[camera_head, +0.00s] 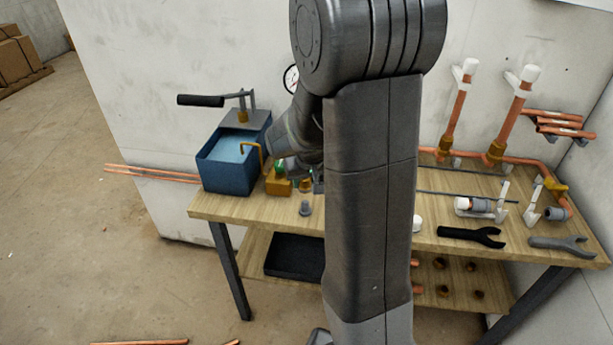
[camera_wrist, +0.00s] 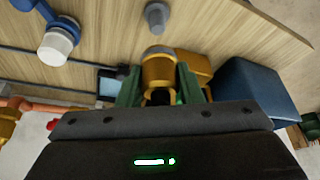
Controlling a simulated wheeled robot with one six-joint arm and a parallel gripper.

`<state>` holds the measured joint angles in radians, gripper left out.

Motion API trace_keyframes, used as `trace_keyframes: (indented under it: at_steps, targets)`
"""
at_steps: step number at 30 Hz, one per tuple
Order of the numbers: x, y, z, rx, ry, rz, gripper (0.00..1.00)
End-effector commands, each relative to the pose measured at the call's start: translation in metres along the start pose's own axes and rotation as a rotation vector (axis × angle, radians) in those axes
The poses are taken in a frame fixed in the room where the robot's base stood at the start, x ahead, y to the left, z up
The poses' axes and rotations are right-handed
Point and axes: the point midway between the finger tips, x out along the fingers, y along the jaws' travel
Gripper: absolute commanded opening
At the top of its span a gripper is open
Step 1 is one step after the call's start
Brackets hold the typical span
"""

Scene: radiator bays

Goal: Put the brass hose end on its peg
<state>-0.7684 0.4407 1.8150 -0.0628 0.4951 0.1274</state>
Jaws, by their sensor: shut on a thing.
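My gripper (camera_wrist: 158,78) has its green fingers closed on both sides of the brass hose end (camera_wrist: 157,62), which has a pale grey tip. In the head view my arm hides most of the gripper, and a small brass part (camera_head: 305,185) shows beside it, low over the bench. A short grey peg-like piece (camera_head: 305,208) stands near the bench's front edge. It also shows in the wrist view (camera_wrist: 157,16), apart from the hose end. I cannot tell whether it is the hose end's peg. A brass block (camera_head: 278,184) lies beside the gripper and blue tank.
The blue tank (camera_head: 222,172) with a black-handled lever (camera_head: 200,100) stands on the left of the wooden bench (camera_head: 235,207). A gauge (camera_head: 291,77) is partly hidden behind my arm. Copper pipes (camera_head: 458,112), a black wrench (camera_head: 470,236) and a grey wrench (camera_head: 560,244) occupy the right.

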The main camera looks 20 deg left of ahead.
Motion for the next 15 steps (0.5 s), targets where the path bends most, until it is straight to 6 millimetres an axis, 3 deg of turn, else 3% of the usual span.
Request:
trace_keyframes:
  at_steps: [15]
  targets:
    - [0.028, 0.0, 0.012, 0.0, 0.0, 0.0, 0.18]
